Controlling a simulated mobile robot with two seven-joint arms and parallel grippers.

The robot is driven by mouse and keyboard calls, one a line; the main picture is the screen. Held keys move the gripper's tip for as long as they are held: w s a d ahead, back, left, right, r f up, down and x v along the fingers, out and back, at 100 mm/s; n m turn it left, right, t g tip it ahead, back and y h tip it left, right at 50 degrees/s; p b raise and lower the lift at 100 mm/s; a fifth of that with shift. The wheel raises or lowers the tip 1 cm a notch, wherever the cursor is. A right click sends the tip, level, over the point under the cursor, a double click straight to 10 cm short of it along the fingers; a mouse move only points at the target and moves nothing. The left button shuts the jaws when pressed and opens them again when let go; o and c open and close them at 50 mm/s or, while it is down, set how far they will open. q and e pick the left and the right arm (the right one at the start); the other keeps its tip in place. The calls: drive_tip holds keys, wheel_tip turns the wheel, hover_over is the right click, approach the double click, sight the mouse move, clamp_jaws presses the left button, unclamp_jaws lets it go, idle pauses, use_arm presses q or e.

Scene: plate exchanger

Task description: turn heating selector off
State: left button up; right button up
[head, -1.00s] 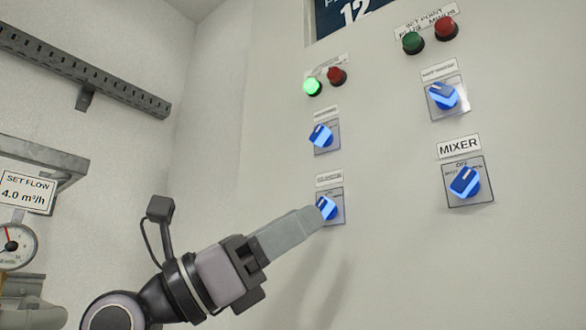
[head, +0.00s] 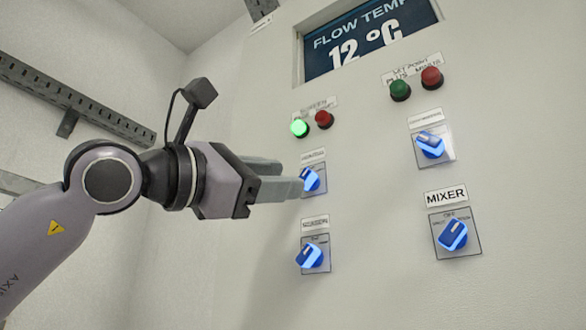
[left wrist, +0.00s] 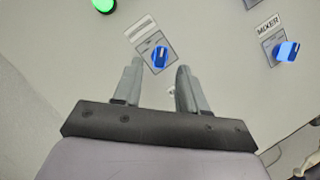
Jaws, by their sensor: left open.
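The heating selector appears to be the upper-left blue knob (head: 311,180) on the pale panel, on a small grey plate under a label too blurred to read surely. Its handle is tilted. My left gripper (head: 291,178) is open, coming in from the left, with its fingertips at this knob and partly covering its left side. In the left wrist view the knob (left wrist: 160,57) shows between the two finger lines, just beyond the tips of my left gripper (left wrist: 160,66). Contact cannot be told. My right gripper is not in view.
Below is another blue knob (head: 309,256); to the right are an upper knob (head: 430,146) and the MIXER knob (head: 453,235). A lit green lamp (head: 299,128) and a red one (head: 324,119) sit above. The display (head: 368,36) reads 12 °C. A wall rail (head: 70,100) runs at left.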

sight(308, 180)
use_arm(q)
drive_tip(key=shift+p+x, duration=0.55)
drive_tip(key=shift+x, duration=1.2)
drive_tip(key=shift+s, duration=0.1)
clamp_jaws()
drive_tip(key=n+t+y+b, duration=0.1)
drive_tip(key=n+b, duration=0.3)
drive_tip(key=n+t+y+b, duration=0.1)
drive_tip(key=n+t+b, duration=0.1)
drive_tip(key=n+b, duration=0.2)
drive_tip(key=n+t+y+b, duration=0.1)
drive_tip(key=n+t+b, duration=0.1)
drive_tip(key=n+b, duration=0.1)
drive_tip(key=shift+s+d+f+n+y+b, duration=0.2)
drive_tip(key=shift+d+n+y+b, duration=0.15)
drive_tip(key=shift+n, duration=0.35)
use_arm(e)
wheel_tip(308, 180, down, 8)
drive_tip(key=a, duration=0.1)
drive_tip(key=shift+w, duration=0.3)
use_arm(q)
drive_tip(key=shift+a, duration=0.1)
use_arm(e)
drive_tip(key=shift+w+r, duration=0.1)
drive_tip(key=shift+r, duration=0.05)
use_arm(q)
drive_tip(key=shift+r, duration=0.1)
